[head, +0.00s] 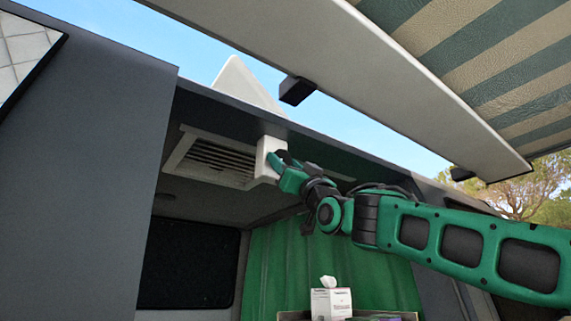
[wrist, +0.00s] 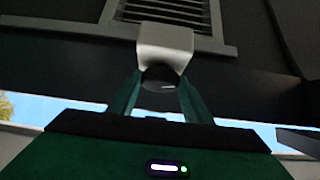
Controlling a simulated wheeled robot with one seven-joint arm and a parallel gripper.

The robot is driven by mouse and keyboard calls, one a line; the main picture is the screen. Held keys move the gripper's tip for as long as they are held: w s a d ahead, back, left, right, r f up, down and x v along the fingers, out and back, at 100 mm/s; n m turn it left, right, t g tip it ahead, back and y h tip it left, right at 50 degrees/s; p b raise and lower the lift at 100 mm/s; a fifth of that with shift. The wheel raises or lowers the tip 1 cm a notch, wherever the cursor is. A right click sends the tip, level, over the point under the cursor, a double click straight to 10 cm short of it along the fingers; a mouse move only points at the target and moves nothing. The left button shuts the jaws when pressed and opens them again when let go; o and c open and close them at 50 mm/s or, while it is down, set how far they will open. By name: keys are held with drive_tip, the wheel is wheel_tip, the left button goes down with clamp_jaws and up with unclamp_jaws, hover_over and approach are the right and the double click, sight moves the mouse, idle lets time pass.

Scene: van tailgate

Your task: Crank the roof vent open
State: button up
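The roof vent (head: 222,158) is a pale frame with dark slats in the van's ceiling; its slats also show at the top of the wrist view (wrist: 170,12). A pale box-like crank housing (head: 268,160) sits at the vent's near edge. In the wrist view a dark round crank knob (wrist: 161,76) shows below the housing (wrist: 165,42). My gripper (wrist: 161,84) has one finger on each side of the knob, and the tips appear to touch it. In the head view my gripper (head: 278,165) is against the housing and hides the knob. A white wedge-shaped panel (head: 245,85) stands tilted above the roof edge.
A striped awning (head: 510,70) with a pale rail (head: 350,75) hangs above my arm. The dark roof edge (head: 235,108) runs just above the gripper. A green curtain (head: 300,265) and a tissue box (head: 331,302) are below. The space under the vent is open.

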drive_tip(key=shift+c, duration=0.8)
drive_tip(key=shift+s+a+m+t+h, duration=0.1)
drive_tip(key=shift+m+t+h, duration=0.35)
drive_tip(key=shift+m, duration=0.35)
drive_tip(key=shift+s+a+r+m+t+h, duration=0.1)
drive_tip(key=shift+m+t+h, duration=0.25)
drive_tip(key=shift+m+h, duration=1.5)
drive_tip(key=shift+a+f+m+t+h, duration=0.1)
drive_tip(key=shift+m+t+h, duration=0.25)
drive_tip(key=shift+m+h, duration=1.5)
drive_tip(key=shift+s+a+r+m+t+h, duration=0.1)
drive_tip(key=shift+m+t+h, duration=0.25)
drive_tip(key=shift+m+h, duration=1.5)
drive_tip(key=shift+m, duration=0.45)
drive_tip(key=o, duration=1)
drive_tip(key=shift+o, duration=0.2)
